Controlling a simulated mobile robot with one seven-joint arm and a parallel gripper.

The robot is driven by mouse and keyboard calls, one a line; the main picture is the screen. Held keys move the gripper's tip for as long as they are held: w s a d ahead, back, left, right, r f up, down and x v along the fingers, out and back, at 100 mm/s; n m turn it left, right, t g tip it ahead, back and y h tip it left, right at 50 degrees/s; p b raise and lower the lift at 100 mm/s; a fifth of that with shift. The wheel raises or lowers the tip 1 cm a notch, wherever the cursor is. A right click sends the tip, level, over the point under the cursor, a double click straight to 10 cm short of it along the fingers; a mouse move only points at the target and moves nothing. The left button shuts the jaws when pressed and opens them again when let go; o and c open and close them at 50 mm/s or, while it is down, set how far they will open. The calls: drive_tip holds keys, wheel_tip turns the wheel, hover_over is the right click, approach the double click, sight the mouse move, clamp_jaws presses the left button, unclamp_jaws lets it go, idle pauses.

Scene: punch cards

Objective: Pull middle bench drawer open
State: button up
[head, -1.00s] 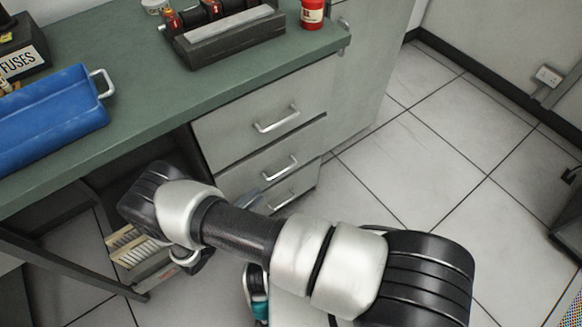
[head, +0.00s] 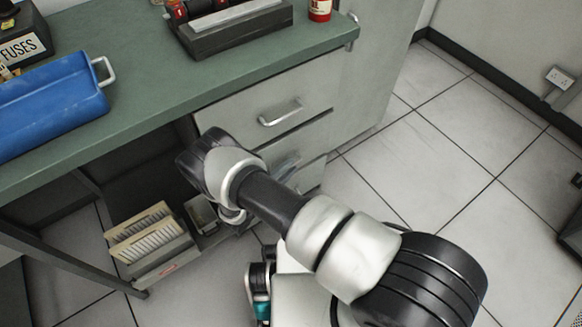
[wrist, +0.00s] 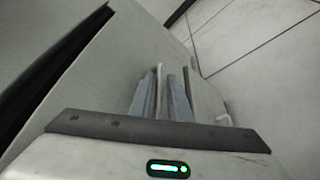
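The bench's drawer stack shows in the head view, with the top drawer (head: 240,107) shut and its bar handle (head: 280,113) clear. The middle drawer (head: 314,139) is below it, partly covered by my arm; its handle is hard to make out. My gripper (head: 287,164) shows only as grey fingertips beyond my forearm, in front of the middle drawer's face. In the wrist view, my gripper's fingers (wrist: 162,95) point at a pale drawer front (wrist: 105,65). A pale upright strip shows between them, possibly the handle; whether they grip it is unclear.
The green bench top (head: 150,85) carries a blue tray (head: 45,115), a fuses box (head: 22,45), a dark rack (head: 235,28) and a red bottle (head: 319,10). A card-filled box (head: 150,240) stands under the bench. Tiled floor (head: 430,180) at right is clear.

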drive_tip(key=shift+x, duration=0.8)
clamp_jaws()
drive_tip(key=shift+d, duration=0.1)
